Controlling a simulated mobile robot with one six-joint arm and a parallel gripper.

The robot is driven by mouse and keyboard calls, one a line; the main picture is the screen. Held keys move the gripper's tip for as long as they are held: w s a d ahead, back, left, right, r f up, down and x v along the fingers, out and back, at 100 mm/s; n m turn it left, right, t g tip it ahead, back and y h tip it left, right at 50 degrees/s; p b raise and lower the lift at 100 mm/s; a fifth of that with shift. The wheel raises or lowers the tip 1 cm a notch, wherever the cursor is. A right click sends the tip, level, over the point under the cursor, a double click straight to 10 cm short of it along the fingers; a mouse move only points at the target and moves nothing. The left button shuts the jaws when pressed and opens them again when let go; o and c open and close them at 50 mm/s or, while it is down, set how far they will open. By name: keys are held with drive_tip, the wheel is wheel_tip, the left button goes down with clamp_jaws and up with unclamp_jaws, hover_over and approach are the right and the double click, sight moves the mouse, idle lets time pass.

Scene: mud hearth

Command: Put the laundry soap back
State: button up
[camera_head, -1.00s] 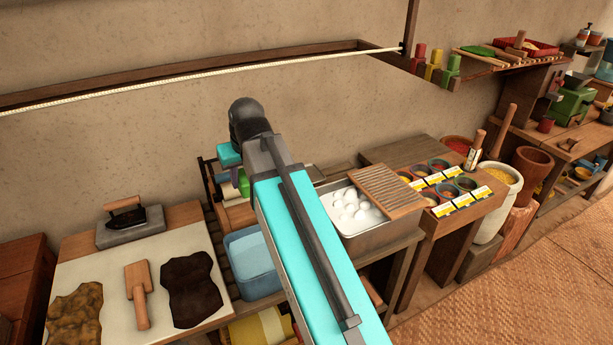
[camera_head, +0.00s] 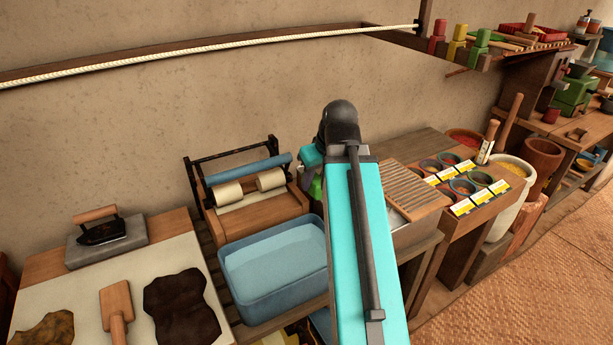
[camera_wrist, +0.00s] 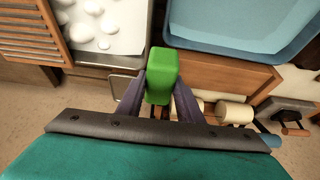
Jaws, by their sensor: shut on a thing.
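A bright green block (camera_wrist: 162,72), which looks like the laundry soap, stands out between the two dark fingers of my gripper (camera_wrist: 160,85) in the wrist view. The gripper is shut on it. In the head view the green block (camera_head: 316,188) shows partly beside my arm, which hides the rest. My gripper (camera_head: 311,175) is right of the wringer and left of the washboard (camera_head: 411,190). The washboard lies across a metal basin (camera_head: 412,234), whose white suds (camera_wrist: 98,20) show in the wrist view.
A blue tub of water (camera_head: 268,318) sits in front of the wooden wringer (camera_head: 255,208). An iron (camera_head: 103,230) on a stone slab, a wooden paddle (camera_head: 117,308) and dark hide (camera_head: 180,305) are at left. Labelled colour bowls (camera_head: 460,186) stand at right.

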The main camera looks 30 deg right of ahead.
drive_tip(key=shift+s+d, duration=0.1)
drive_tip(key=shift+d, duration=0.2)
drive_tip(key=shift+p, duration=0.5)
drive_tip(key=shift+w+d+r+p, duration=0.1)
drive_tip(key=shift+w+p, duration=0.25)
drive_tip(key=shift+p, duration=0.4)
drive_tip(key=shift+w+p, duration=0.1)
drive_tip(key=shift+p, duration=0.25)
drive_tip(key=w+d+p, duration=0.1)
drive_tip(key=p, duration=0.5)
drive_tip(key=shift+w+p, duration=0.2)
drive_tip(key=shift+p, duration=0.2)
drive_tip(key=w+d+p, duration=0.1)
drive_tip(key=w+d, duration=0.1)
drive_tip(key=w, duration=0.1)
drive_tip(key=w+d+f+p, duration=0.1)
drive_tip(key=w+d, duration=0.1)
drive_tip(key=w, duration=0.2)
drive_tip(key=w+d+p, duration=0.1)
drive_tip(key=w+d, duration=0.2)
drive_tip(key=w, duration=0.1)
drive_tip(key=shift+w+d+f, duration=0.1)
drive_tip(key=shift+w+f, duration=0.05)
drive_tip(key=shift+f, duration=0.25)
drive_tip(key=shift+f+p, duration=0.15)
drive_tip(key=shift+p, duration=0.15)
drive_tip(key=shift+f+p, duration=0.7)
drive_tip(key=shift+f, duration=0.95)
